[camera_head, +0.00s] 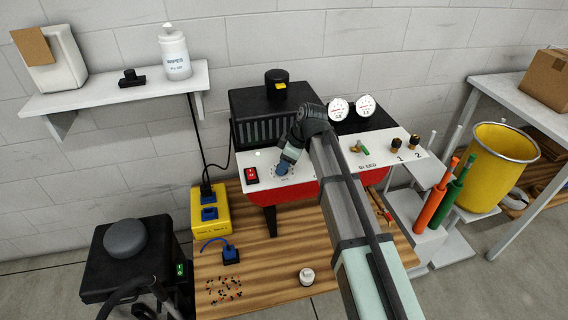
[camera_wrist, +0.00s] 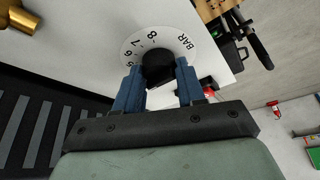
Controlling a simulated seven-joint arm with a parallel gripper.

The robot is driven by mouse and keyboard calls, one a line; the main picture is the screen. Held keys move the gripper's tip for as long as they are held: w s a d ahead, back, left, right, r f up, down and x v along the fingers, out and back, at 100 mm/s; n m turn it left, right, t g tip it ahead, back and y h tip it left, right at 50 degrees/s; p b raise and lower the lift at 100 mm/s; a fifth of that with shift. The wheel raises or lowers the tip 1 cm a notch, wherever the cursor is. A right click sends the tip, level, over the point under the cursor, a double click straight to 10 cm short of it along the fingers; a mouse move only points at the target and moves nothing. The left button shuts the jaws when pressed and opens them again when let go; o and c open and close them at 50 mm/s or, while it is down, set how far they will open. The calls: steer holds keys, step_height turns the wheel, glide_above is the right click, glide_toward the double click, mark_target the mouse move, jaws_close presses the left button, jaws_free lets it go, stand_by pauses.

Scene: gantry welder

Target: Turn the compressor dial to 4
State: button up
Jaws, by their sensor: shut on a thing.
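The compressor (camera_head: 262,108) is a black and red machine with a white front panel (camera_head: 306,183), standing on the wooden table. In the wrist view the dial is a black knob (camera_wrist: 158,66) on a round white scale (camera_wrist: 136,47) marked BAR, with 8, 7, 6 and 5 readable. My gripper (camera_wrist: 158,88) has its two blue fingers shut on the knob, one on each side. In the head view my gripper (camera_head: 283,168) covers the knob. The knob's pointer and the lower numbers are hidden, so I cannot tell its setting.
A red switch (camera_head: 252,175) sits left of the dial. Right of it are a green-handled bleed valve (camera_head: 360,149), two brass outlets (camera_head: 404,143) and two gauges (camera_head: 352,107). A yellow power box (camera_head: 210,213), a blue plug (camera_head: 230,254) and a white round container (camera_head: 306,277) are on the table.

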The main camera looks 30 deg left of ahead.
steer(key=o, duration=1)
steer(key=v, duration=1.3)
steer(key=shift+d+r, duration=0.1)
steer(key=shift+r, duration=0.25)
